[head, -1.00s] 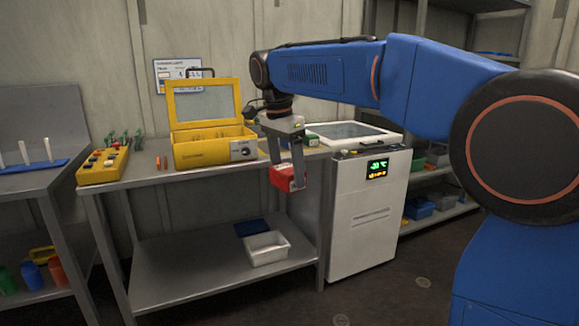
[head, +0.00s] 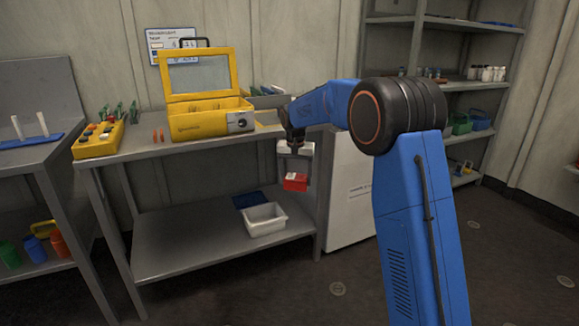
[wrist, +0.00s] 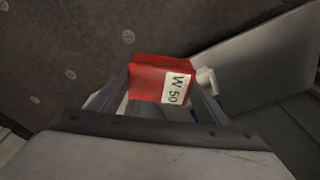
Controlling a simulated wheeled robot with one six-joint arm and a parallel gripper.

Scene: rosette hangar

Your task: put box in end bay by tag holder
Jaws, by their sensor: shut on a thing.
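My gripper (head: 294,176) is shut on a small red box (head: 296,183) and holds it in the air, in front of the right end of the workbench. In the wrist view the red box (wrist: 149,78) sits between the fingers, with a white label reading "W 50" on one face. The yellow case (head: 212,122) stands on the bench with its windowed lid up. It is left of and apart from my gripper. Inside it are compartments, too small to tell one by one. I cannot make out a tag holder or which bay is the end one.
The steel bench (head: 150,147) has a lower shelf with a white bin (head: 264,219) and a blue tray (head: 248,200). A yellow button box (head: 98,140) stands left of the case. A white cabinet (head: 347,190) adjoins the bench's right end. Shelving (head: 465,85) stands behind.

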